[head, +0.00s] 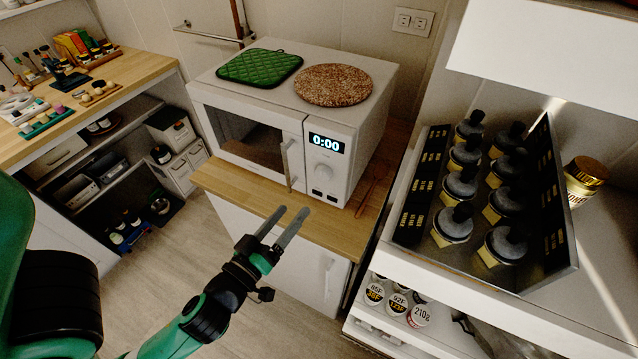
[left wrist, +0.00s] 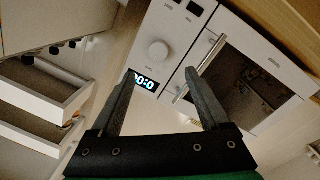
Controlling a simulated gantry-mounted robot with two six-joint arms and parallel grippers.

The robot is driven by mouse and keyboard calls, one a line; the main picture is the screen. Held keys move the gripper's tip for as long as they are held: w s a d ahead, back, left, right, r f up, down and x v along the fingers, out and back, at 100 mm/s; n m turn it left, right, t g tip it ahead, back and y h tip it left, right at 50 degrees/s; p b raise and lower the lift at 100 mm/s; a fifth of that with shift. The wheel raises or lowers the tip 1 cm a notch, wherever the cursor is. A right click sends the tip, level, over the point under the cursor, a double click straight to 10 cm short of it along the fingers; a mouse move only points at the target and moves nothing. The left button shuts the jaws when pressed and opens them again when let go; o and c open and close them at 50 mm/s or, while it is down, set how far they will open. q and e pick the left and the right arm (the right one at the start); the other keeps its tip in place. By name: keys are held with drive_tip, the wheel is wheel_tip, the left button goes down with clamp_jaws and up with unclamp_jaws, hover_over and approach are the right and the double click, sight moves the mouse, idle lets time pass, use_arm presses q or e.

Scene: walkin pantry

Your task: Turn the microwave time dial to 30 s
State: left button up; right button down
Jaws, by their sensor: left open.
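The white microwave (head: 350,140) stands on a wooden counter with its door shut. Its display (head: 326,143) reads 0:00. The round white time dial (head: 323,171) sits below the display and also shows in the left wrist view (left wrist: 159,51), beyond the fingers and nearer the left one. My left gripper (head: 288,225) is open and empty, in front of and below the microwave, apart from the dial. Its two grey fingers also show in the left wrist view (left wrist: 158,90). The vertical door handle (head: 286,165) is left of the dial. My right gripper is not in view.
A green quilted pad (head: 260,67) and a round cork mat (head: 333,84) lie on the microwave. Wooden utensils (head: 374,186) lie on the counter to its right. A rack of dark-topped jars (head: 460,187) stands further right. The space before the microwave front is clear.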

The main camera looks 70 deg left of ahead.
sight(321, 177)
use_arm(q)
drive_tip(key=p+x, duration=0.2)
drive_tip(key=x, duration=0.8)
drive_tip(key=shift+w+r, duration=0.15)
drive_tip(key=shift+w, duration=0.05)
drive_tip(key=shift+w+a, duration=0.25)
drive_tip(key=shift+w, duration=0.05)
clamp_jaws()
